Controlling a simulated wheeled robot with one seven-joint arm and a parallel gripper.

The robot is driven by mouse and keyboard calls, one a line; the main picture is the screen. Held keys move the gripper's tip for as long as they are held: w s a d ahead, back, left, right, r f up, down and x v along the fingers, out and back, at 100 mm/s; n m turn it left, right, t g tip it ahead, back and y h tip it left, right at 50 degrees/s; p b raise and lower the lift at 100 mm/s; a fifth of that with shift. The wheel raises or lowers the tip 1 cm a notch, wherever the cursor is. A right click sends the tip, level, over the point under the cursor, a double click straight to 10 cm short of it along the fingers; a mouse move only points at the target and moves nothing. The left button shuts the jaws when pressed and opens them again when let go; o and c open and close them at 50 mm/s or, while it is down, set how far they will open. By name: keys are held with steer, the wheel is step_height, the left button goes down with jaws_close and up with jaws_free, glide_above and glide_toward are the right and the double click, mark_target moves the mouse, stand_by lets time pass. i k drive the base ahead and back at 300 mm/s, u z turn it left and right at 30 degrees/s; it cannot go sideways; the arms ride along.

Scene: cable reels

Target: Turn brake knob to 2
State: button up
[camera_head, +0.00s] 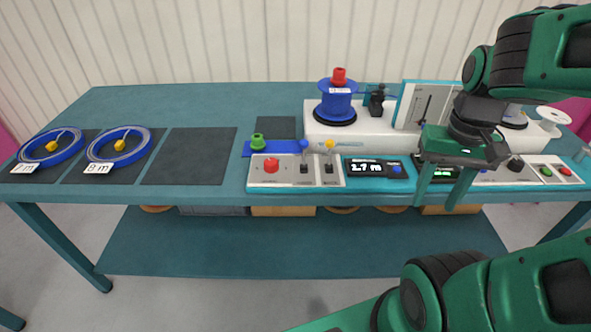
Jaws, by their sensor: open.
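A black knob (515,163) stands on the light control panel (490,178) at the right, just right of my gripper. Its markings and setting are too small to read, so I cannot confirm that it is the brake knob. A red knob (271,166) sits on another light panel (262,181) farther left. My gripper (443,192) points down in front of the panels, its two green fingers apart and nothing between them. It partly hides a dark display with green digits (444,173) behind it. I see no contact with the black knob.
Two levers (304,165) (329,165) stand beside the red knob. A blue reel (337,102) sits on the white machine (320,133). Blue cable coils (119,146) rest left; a dark mat (188,157) is bare.

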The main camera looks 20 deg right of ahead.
mark_target(271, 165)
steer(key=z, duration=1.3)
steer(key=i, duration=0.6)
steer(key=u, duration=1.9)
